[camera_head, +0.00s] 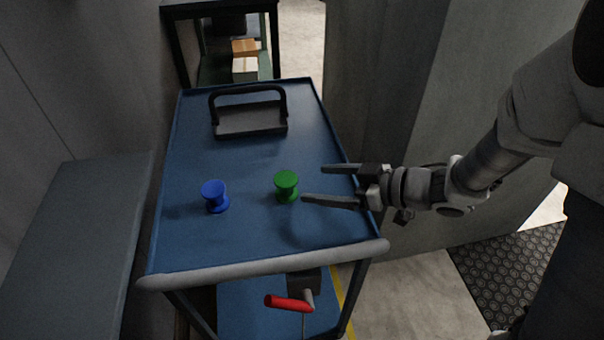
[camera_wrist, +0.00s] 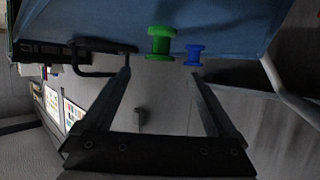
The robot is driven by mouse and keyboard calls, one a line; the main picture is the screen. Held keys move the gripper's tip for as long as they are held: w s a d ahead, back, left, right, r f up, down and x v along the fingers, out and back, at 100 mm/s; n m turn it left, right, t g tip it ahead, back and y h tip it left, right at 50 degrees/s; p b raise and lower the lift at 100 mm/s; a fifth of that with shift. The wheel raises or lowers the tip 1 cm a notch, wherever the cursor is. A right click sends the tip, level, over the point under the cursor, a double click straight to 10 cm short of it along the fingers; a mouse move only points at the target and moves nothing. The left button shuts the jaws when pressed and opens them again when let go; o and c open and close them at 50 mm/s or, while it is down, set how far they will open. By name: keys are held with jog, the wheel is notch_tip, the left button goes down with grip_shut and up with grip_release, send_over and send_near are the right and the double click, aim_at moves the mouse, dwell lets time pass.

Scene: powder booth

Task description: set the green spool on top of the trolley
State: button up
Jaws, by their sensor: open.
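The green spool (camera_head: 286,186) stands upright on the blue top of the trolley (camera_head: 180,240), right of the middle. It also shows in the wrist view (camera_wrist: 160,43), beyond the fingertips. My gripper (camera_head: 312,184) is open and empty over the right side of the trolley. Its two fingers point left towards the green spool, with the fingertips just right of it in the head view. In the wrist view the gripper (camera_wrist: 160,75) has nothing between its fingers. I cannot tell the exact gap between the fingertips and the spool.
A blue spool (camera_head: 214,196) stands left of the green one, also seen in the wrist view (camera_wrist: 194,55). A black-handled tray (camera_head: 250,120) sits at the trolley's far end. A grey bench (camera_head: 75,225) is at left. A red-handled crank (camera_head: 288,303) hangs below the push bar (camera_head: 265,265).

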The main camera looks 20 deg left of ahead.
jog(key=shift+v, duration=1.45)
jog(key=w+d+r+m+t+h, duration=0.35)
jog(key=w+d+r+t, duration=0.2)
jog(key=w+d, duration=0.2)
jog(key=d+r+m+t+h, duration=0.5)
jog(key=d+h, duration=0.3)
jog(key=d, duration=0.3)
jog(key=s+d+r+m+g+h, duration=0.2)
jog(key=s+d+m+g+h, duration=0.15)
jog(key=s+d+m, duration=0.4)
jog(key=s+a+f+g+y, duration=0.1)
jog(key=s+a+g, duration=0.2)
jog(key=s, duration=0.9)
jog(key=shift+s+a+g+y, duration=0.2)
jog(key=shift+a+g+y, duration=0.2)
jog(key=shift+a, duration=0.35)
notch_tip(320, 180, up, 16)
jog(key=p, duration=1.6)
